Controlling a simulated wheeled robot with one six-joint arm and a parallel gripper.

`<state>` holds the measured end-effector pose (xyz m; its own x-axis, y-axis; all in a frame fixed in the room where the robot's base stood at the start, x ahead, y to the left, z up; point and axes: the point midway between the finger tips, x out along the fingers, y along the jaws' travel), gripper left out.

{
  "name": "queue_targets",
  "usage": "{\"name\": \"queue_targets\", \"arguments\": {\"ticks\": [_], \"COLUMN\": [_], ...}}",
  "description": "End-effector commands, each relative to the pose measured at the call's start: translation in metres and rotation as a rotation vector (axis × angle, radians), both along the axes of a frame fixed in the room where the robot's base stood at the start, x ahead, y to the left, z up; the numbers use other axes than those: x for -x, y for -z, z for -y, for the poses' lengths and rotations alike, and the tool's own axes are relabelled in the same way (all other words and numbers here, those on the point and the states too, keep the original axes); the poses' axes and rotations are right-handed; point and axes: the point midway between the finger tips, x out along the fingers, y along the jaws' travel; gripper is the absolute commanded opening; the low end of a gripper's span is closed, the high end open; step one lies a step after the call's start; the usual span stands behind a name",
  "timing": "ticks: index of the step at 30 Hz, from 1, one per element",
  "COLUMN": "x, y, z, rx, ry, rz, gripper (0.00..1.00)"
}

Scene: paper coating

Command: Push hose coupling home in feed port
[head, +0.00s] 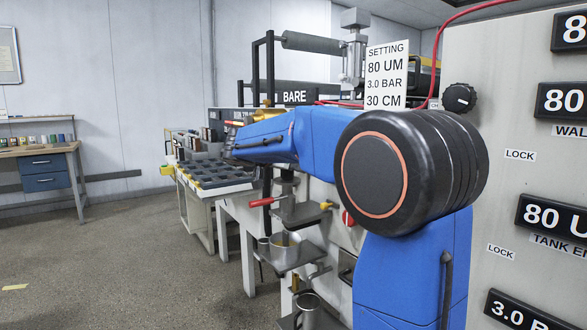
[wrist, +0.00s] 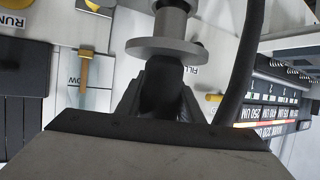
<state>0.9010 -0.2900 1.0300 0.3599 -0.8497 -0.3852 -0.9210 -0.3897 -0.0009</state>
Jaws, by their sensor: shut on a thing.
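My gripper (wrist: 163,95) shows in the wrist view with its dark fingers shut on a black piece (wrist: 163,78), which looks like the hose coupling. A grey metal stem with a wide round flange (wrist: 165,48) is directly beyond the fingertips, in line with the black piece. I cannot tell whether the flange belongs to the coupling or the feed port, nor whether there is a gap. A black hose (wrist: 247,65) curves down on the right. In the head view my blue arm reaches left over the bench, and its gripper end cannot be made out clearly.
In the wrist view a yellow lever (wrist: 86,72) is on the left and a scale panel (wrist: 270,105) on the right. In the head view a setting card (head: 387,77), a red-handled clamp (head: 267,201) and a tray (head: 218,178) are near my arm. Open floor is at left.

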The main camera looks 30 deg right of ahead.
Motion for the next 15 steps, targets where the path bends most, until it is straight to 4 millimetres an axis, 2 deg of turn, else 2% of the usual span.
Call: {"name": "queue_targets", "arguments": {"ticks": [15], "x": [0.0001], "y": [0.0092], "z": [0.0001], "rx": [0.001], "ry": [0.0], "rz": [0.001], "gripper": [0.0]}}
